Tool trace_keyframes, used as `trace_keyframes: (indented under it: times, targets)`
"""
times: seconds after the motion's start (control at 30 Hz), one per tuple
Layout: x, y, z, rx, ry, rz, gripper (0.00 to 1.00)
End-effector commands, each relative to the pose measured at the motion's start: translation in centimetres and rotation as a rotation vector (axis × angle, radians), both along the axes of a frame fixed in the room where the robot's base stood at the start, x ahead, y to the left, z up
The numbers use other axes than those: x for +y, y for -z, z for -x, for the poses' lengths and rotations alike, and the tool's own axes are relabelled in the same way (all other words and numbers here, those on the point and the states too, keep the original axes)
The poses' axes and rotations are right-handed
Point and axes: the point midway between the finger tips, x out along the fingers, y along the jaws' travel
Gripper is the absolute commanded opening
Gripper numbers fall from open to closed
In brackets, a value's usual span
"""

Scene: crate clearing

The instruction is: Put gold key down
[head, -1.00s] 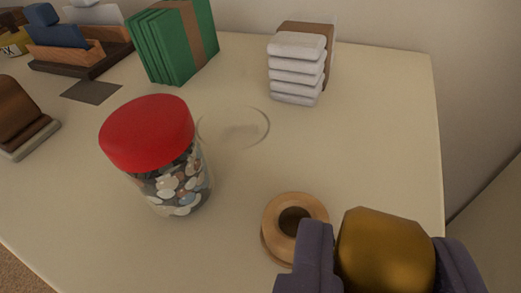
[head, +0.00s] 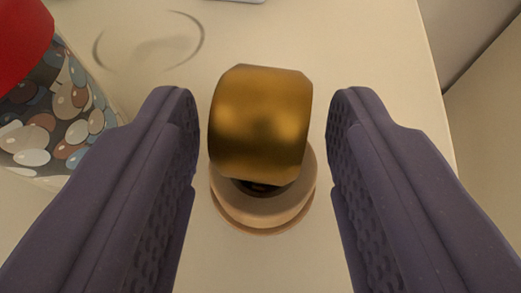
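The gold key (head: 260,122) shows as a rounded, faceted gold block in the middle of the view. It stands over a round wooden ring-shaped holder (head: 262,212) and covers the holder's far part. Its lower end is hidden, so I cannot tell how deep it sits in the hole. My gripper (head: 262,120) is open, with one purple finger on each side of the gold key. A gap shows between each finger and the key.
A jar (head: 45,125) with a red lid and many coloured pebbles stands close on the left. A faint ring mark lies on the cream tabletop (head: 300,35) behind the key. The table's right edge is near, with a wall beyond.

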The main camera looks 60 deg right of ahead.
Motion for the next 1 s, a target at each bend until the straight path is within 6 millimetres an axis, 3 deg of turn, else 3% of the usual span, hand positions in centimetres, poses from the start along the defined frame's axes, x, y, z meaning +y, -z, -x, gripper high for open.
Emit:
trace_keyframes:
  times: [0.37,0.8,1.0]
  targets:
    - [0.3,-0.3,0.1,-0.001,-0.001,0.001,0.56]
    - [7.5,-3.9,4.1,0.000,-0.004,0.001,0.56]
    - [9.4,-4.7,5.3,0.000,-0.001,0.000,0.56]
